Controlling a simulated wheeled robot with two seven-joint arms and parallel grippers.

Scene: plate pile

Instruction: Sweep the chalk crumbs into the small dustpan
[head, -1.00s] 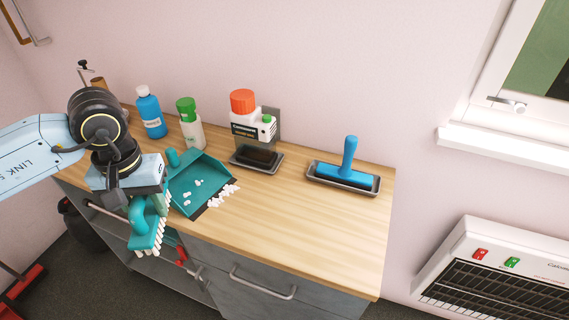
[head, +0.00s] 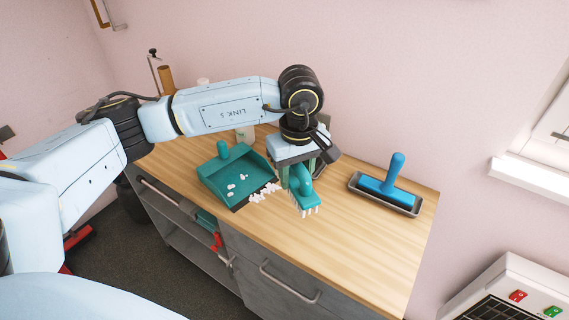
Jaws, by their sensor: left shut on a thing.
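The teal dustpan (head: 214,182) lies on the wooden worktop with its open lip facing right and toward the front edge. A few white chalk crumbs (head: 240,182) lie inside it. More crumbs (head: 263,192) lie in a cluster on the wood along and just outside the lip. My left gripper (head: 297,172) is shut on a teal hand brush (head: 303,189) with pale bristles pointing down. The brush is to the right of the loose crumbs, apart from them. I cannot tell whether its bristles touch the worktop. My right gripper is not in view.
A blue-handled tool (head: 391,176) rests in a grey tray (head: 411,209) at the worktop's right. My left arm hides most of the bottles at the back. The front right of the worktop (head: 365,250) is clear. Drawer handles stick out below the front edge.

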